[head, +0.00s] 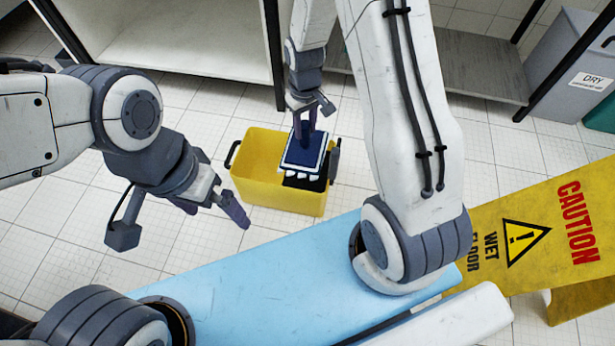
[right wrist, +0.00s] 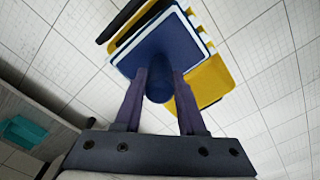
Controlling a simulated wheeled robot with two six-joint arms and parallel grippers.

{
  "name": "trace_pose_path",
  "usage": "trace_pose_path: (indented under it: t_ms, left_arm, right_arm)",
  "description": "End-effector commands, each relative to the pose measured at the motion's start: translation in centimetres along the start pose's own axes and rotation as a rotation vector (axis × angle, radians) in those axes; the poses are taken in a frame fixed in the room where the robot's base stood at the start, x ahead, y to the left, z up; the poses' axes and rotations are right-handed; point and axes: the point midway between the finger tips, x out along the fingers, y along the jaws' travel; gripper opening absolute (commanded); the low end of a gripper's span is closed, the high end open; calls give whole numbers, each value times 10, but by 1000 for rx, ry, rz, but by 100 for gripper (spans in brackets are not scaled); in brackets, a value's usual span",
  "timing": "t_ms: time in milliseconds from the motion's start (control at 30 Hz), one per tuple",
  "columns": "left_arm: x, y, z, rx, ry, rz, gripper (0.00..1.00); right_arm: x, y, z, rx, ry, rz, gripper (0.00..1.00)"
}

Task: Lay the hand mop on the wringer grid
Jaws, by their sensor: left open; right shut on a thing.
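The hand mop (head: 302,153) has a blue plate with a pale edge and white tufts along its near side. My right gripper (head: 305,126) is shut on its upright blue handle, which shows between the fingers in the right wrist view (right wrist: 160,88). The mop is over the right part of the yellow bucket (head: 250,157). A dark part, seemingly the wringer grid (head: 308,184), shows just below the mop's near edge; the mop hides most of it. I cannot tell whether they touch. My left gripper (head: 228,204) is open and empty, left of the bucket.
Shelves (head: 190,40) stand behind the bucket, and a grey bin labelled DRY (head: 570,60) is at the back right. Tiled floor left of the bucket is clear.

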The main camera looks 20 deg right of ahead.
Motion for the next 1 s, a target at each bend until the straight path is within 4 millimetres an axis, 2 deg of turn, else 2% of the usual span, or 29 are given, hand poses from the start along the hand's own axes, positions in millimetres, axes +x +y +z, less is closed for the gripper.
trace_pose_path:
  t_ms: [167, 333, 533, 700, 1000]
  left_arm:
    - [17, -1, 1, 0, 1, 0, 100]
    - [40, -3, 2, 0, 1, 0, 100]
    - [51, -4, 3, 0, 0, 0, 100]
    - [70, -5, 4, 0, 0, 0, 100]
    - [68, -5, 4, 0, 0, 0, 100]
  right_arm:
    - [24, 0, 0, -2, -1, 0, 0]
    - [58, 0, 0, -2, -1, 0, 0]
    - [76, 0, 0, -1, -1, 0, 0]
    - [102, 0, 0, -1, 0, 0, 0]
    - [103, 0, 0, -1, 1, 0, 0]
